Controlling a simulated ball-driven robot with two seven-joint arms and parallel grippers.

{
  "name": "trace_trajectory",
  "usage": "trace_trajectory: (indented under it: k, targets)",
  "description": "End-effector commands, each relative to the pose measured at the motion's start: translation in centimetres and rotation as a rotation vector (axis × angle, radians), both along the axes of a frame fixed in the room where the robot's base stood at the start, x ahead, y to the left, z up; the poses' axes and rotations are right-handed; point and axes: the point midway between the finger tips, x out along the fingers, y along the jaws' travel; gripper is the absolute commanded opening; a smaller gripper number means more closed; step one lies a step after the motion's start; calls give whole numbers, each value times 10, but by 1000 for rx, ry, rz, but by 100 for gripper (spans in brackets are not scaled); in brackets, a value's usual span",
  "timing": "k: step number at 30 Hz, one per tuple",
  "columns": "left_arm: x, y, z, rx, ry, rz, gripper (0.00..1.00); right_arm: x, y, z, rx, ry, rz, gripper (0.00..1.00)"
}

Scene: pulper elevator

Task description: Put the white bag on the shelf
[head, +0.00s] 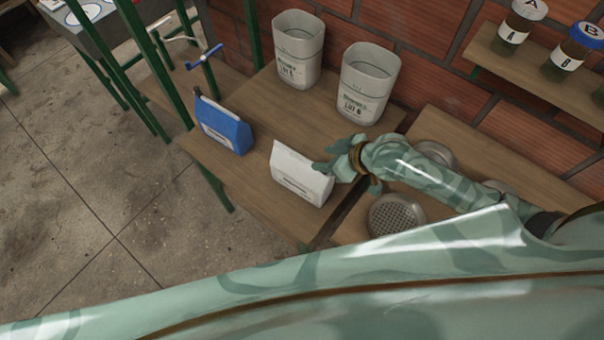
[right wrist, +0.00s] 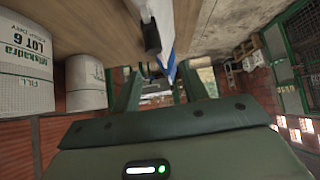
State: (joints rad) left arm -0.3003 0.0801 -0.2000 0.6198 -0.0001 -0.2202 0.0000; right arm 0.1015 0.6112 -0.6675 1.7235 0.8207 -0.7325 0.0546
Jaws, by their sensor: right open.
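The white bag (head: 300,178) stands upright on the wooden bench top (head: 230,165), near its front edge. My right gripper (head: 345,175) is open beside the bag's right end, with one finger close to the bag's top edge. I cannot tell whether they touch. In the right wrist view the two dark fingers (right wrist: 160,90) are spread apart, with pale and blue surfaces beyond them that I cannot tell apart surely. A wooden wall shelf (head: 490,62) at the upper right holds lidded jars. My left gripper is out of sight.
A blue bag (head: 222,128) stands left of the white bag. Two tall pale bins (head: 298,50) (head: 367,85) stand behind, against the brick wall. A round perforated metal piece (head: 395,214) lies right of the bag. Green posts (head: 150,65) rise at the left.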

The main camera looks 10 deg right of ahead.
Motion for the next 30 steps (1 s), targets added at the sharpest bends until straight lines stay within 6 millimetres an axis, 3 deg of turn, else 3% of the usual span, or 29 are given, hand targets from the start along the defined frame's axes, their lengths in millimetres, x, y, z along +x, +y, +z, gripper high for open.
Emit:
trace_trajectory:
  k: [16, 25, 26, 30]
  targets:
    - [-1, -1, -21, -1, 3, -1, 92, 40, 34, -51, 1, 1, -1, 44]
    - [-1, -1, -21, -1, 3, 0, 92, 44, 37, -54, -1, -1, 0, 44]
    - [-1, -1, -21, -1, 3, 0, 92, 44, 37, -54, -1, -1, 0, 38]
    - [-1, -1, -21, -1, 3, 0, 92, 44, 37, -54, -1, -1, 0, 0]
